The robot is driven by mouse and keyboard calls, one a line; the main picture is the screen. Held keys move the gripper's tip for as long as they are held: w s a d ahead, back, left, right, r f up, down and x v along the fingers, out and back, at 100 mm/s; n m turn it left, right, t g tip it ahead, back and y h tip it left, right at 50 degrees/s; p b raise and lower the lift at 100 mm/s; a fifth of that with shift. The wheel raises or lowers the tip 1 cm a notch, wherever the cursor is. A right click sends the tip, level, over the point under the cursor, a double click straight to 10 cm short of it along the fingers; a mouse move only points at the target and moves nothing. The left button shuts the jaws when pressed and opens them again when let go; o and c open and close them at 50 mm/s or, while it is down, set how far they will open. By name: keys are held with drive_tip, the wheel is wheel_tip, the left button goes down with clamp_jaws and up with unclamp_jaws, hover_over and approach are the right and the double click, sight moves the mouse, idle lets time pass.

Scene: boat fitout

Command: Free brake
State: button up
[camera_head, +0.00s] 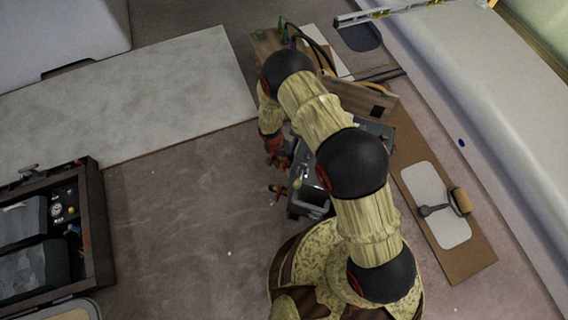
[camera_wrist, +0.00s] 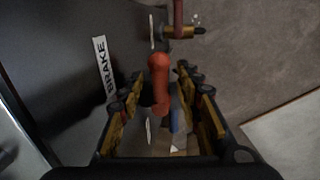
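A dark grey panel (camera_wrist: 60,45) fills the left of the wrist view and carries a white label reading BRAKE (camera_wrist: 104,66). A red-orange lever with a rounded end (camera_wrist: 159,68) stands beside the label. My gripper (camera_wrist: 161,80) is open, with one finger on each side of this lever. Gaps show on both sides, so the fingers appear not to press on it. The lever's lower part is hard to make out between the fingers. In the head view, my arm partly hides the grey box (camera_head: 308,197), and the gripper's contact there is too small to tell.
A second handle, dark red with a brass-coloured fitting (camera_wrist: 180,32), is at the top of the wrist view. In the head view, an open case (camera_head: 97,225) lies left and a brown board with a roller (camera_head: 459,201) lies right. Bare floor (camera_head: 185,215) lies left of the box.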

drive_tip(key=shift+c, duration=1.3)
clamp_jaws()
